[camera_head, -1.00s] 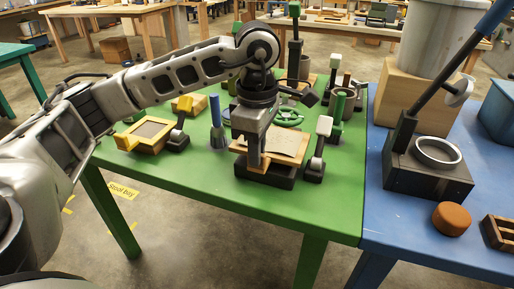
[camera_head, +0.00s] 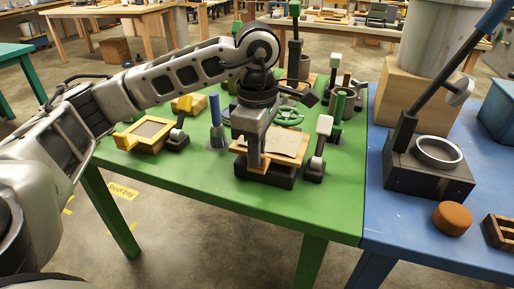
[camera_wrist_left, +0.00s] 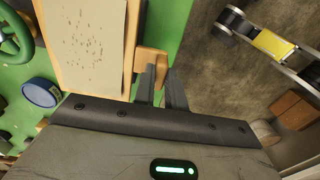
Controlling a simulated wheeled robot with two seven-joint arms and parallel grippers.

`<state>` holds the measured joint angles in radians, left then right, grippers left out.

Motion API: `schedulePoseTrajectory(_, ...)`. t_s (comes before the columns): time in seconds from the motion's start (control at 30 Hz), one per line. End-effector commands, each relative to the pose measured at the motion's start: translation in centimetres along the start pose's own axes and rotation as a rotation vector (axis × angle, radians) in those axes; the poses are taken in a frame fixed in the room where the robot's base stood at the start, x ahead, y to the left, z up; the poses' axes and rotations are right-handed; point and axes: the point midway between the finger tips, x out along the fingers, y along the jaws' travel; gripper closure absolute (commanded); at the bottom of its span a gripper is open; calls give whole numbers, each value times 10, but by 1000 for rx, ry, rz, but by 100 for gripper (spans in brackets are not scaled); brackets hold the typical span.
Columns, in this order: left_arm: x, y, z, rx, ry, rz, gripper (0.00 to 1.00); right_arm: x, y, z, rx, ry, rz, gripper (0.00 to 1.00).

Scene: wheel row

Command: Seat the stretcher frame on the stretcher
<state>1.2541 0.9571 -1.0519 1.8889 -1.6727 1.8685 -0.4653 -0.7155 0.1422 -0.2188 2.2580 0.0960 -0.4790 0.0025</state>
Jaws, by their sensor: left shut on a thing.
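The stretcher frame (camera_head: 287,145) is a light wooden frame with a speckled beige panel, on the green table in the head view. It lies about level over a dark block-like base, the stretcher (camera_head: 265,176). I cannot tell whether the frame rests fully on it or is slightly above. My left gripper (camera_head: 254,163) points down at the frame's near left edge, shut on its small wooden tab. In the left wrist view the gripper (camera_wrist_left: 162,75) closes on the tab beside the frame (camera_wrist_left: 85,45); the stretcher is hidden there. My right gripper is not in view.
A clamp with a pale head (camera_head: 323,126) stands close to the frame's right. A yellow-rimmed screen (camera_head: 148,133) and a blue-handled brush (camera_head: 216,120) stand left. A green wheel (camera_head: 290,115) lies behind. The green table's front right is clear; a blue table (camera_head: 400,225) adjoins.

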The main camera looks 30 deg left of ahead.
Motion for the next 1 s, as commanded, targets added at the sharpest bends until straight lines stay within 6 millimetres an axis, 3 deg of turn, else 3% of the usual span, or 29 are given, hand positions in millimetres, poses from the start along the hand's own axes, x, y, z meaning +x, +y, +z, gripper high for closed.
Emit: schedulePoseTrajectory(1.0,16,0,0,0,-1,2,100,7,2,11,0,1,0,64)
